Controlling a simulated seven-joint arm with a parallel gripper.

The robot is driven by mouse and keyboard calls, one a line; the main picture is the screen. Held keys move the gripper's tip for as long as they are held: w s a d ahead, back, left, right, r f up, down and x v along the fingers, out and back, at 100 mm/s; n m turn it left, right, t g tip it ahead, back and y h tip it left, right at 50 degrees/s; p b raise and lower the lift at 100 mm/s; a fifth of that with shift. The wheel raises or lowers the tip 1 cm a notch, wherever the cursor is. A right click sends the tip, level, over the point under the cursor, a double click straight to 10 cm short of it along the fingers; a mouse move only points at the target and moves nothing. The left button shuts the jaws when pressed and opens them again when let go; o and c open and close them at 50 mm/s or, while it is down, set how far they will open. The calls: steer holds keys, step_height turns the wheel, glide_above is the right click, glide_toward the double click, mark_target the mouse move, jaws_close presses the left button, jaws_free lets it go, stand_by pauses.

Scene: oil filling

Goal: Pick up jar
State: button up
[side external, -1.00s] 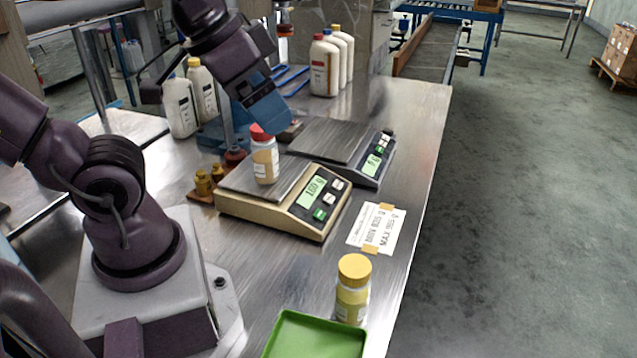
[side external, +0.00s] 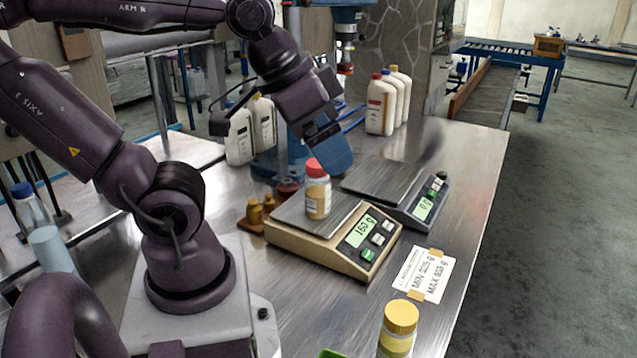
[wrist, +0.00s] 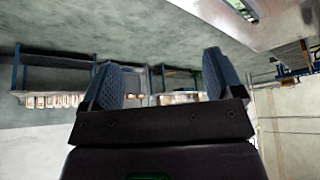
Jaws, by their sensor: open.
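A white jar with a tan label and red cap (side external: 317,190) stands upright on the pan of the beige scale (side external: 318,248). A second jar with a yellow cap (side external: 398,328) stands on the bench at the bottom of the side view, cut off by the edge. My gripper (side external: 328,150) has blue fingers and appears just above and behind the red cap in the picture, tilted down to the right. I cannot tell the distance in depth. In the wrist view my gripper (wrist: 160,82) is open with nothing between the fingers; neither jar shows there.
A second scale (side external: 390,185) stands behind the beige one. Brass weights (side external: 257,211) are at its left. White bottles (side external: 385,103) stand at the back. A taped paper label (side external: 425,275) lies in front. A green tray edge (side external: 333,353) shows at the bottom.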

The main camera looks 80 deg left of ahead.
steer(key=shift+c, duration=0.6)
